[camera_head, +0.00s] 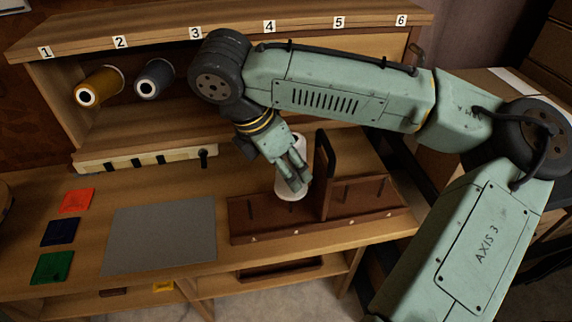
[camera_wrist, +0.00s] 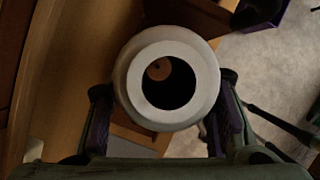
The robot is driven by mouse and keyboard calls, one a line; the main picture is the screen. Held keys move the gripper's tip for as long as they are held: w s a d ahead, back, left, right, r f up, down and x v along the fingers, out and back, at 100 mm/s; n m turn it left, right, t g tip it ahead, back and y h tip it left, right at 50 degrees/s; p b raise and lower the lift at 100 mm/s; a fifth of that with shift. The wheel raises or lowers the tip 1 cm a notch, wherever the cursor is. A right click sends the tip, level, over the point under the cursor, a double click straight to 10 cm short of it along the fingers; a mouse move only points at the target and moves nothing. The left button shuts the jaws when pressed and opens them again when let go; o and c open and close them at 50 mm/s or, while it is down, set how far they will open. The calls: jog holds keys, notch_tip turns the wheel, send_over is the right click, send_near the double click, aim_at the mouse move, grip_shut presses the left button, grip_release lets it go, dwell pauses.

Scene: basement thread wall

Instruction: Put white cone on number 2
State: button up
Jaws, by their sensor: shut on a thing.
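The white cone (camera_head: 291,190) is between the fingers of my gripper (camera_head: 294,176), which is shut on it. It stands roughly upright at the left part of a brown wooden rack with pegs (camera_head: 270,226); whether it touches the rack is unclear. The wrist view shows the cone (camera_wrist: 195,83) end-on, with a dark round opening and something brown inside it. A finger shows on each side. The number 2 label (camera_head: 120,42) is on the upper shelf edge. A gold cone (camera_head: 103,83) and a dark grey cone (camera_head: 156,77) hang on the wall below the labels.
Labels 1 (camera_head: 46,52) and 3 (camera_head: 196,33) flank number 2. The labels 4 to 6 run to the right. A grey mat (camera_head: 160,235) and red, blue and green squares (camera_head: 76,200) lie on the table.

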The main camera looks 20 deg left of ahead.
notch_tip(320, 180, down, 6)
jog(key=b, duration=0.5)
jog(key=shift+r, duration=0.25)
jog(key=shift+f+b, duration=0.3)
jog(key=shift+f, duration=0.6)
jog(key=shift+f, duration=0.2)
jog(key=o, duration=1.4)
jog(key=shift+o, duration=0.2)
jog(key=v, duration=1.2)
